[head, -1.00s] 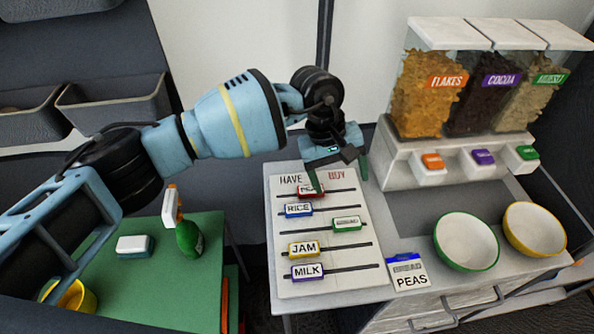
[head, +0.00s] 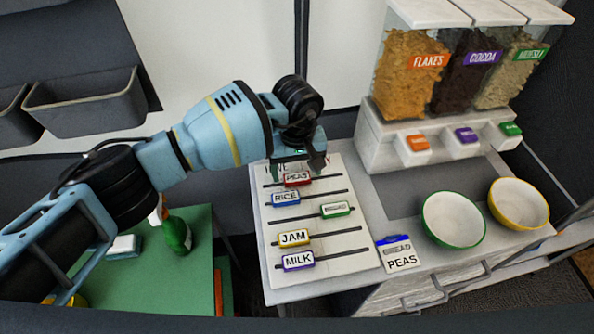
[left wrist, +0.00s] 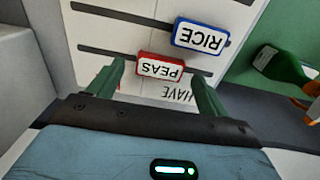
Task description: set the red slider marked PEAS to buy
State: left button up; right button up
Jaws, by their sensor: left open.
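The white slider board (head: 340,258) lies on the counter, its HAVE heading at the left end and BUY at the right, mostly hidden by my arm. The red PEAS slider (head: 297,179) sits on the top track toward the HAVE end. It also shows in the left wrist view (left wrist: 160,68), upside down near the HAVE print. My left gripper (head: 297,168) is over the top of the board. In the left wrist view it (left wrist: 160,82) is open, its green fingers on either side of the PEAS slider with gaps; contact cannot be told. My right gripper is not in view.
The blue RICE (head: 286,198), yellow JAM (head: 294,238) and purple MILK (head: 298,261) sliders sit toward the left; a green slider (head: 336,209) sits further right. A PEAS card (head: 398,256) lies beside the board. Bowls (head: 454,218) and a cereal dispenser (head: 440,142) stand right.

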pick_arm(q)
jog(key=shift+f, duration=0.75)
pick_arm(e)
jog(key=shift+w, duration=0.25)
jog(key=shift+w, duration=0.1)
